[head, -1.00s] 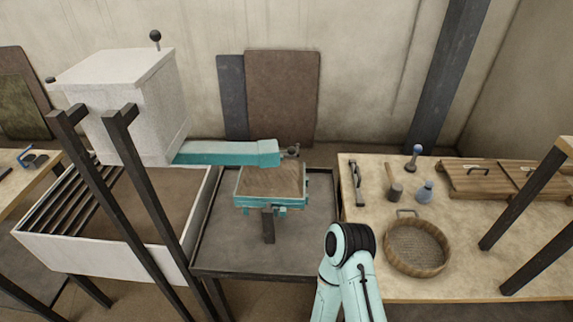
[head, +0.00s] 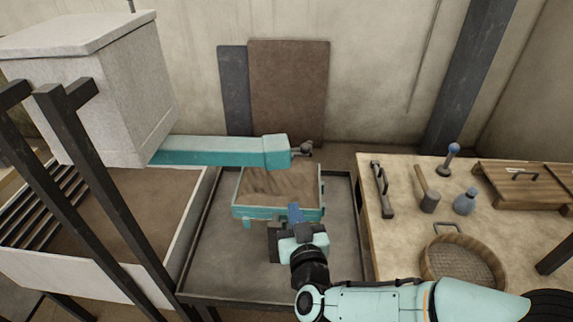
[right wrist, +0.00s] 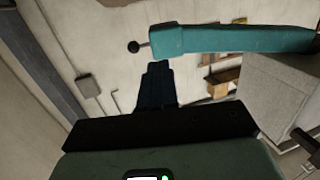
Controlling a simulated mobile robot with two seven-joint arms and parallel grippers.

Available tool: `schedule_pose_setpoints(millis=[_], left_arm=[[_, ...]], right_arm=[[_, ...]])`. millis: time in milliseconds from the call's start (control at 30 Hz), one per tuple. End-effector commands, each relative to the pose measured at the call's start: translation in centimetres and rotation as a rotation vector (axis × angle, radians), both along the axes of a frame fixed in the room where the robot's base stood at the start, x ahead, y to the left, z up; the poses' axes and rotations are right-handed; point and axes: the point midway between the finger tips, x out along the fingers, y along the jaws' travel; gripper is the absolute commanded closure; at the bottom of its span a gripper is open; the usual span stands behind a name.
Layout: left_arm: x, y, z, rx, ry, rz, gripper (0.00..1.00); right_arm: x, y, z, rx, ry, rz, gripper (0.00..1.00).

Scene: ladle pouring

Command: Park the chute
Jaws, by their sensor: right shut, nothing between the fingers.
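The teal chute (head: 215,152) runs from the pale grey hopper (head: 110,95) to the right in the head view. Its end is over the back of a teal-sided mould box (head: 275,188) with a brown top. A dark ball-ended knob (head: 304,148) sticks out at the chute's tip. The chute (right wrist: 235,40) and its knob (right wrist: 133,46) also show in the right wrist view. My right gripper (head: 294,212) is at the front edge of the box, below and short of the chute's tip. My left gripper is not in view.
The box stands in a dark metal tray (head: 215,270). A white-walled bin (head: 75,285) is at left behind dark posts (head: 110,180).

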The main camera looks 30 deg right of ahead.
Motion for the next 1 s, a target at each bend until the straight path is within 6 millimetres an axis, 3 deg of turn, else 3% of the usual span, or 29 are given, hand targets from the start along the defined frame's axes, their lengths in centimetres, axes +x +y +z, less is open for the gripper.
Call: schedule_pose_setpoints(millis=[167, 567, 767, 1000], left_arm=[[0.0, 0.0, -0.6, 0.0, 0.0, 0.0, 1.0], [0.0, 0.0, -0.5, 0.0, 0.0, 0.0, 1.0], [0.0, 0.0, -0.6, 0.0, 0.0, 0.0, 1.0], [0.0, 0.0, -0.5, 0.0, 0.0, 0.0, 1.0]], right_arm=[[-1.0, -0.6, 2.3, -0.016, -0.064, -0.035, 1.0], [-0.5, -0.8, 2.3, -0.016, -0.063, -0.036, 1.0], [2.3, -1.9, 2.2, -0.015, -0.063, -0.038, 1.0], [7.2, -3.6, 2.3, -0.015, -0.064, -0.038, 1.0]])
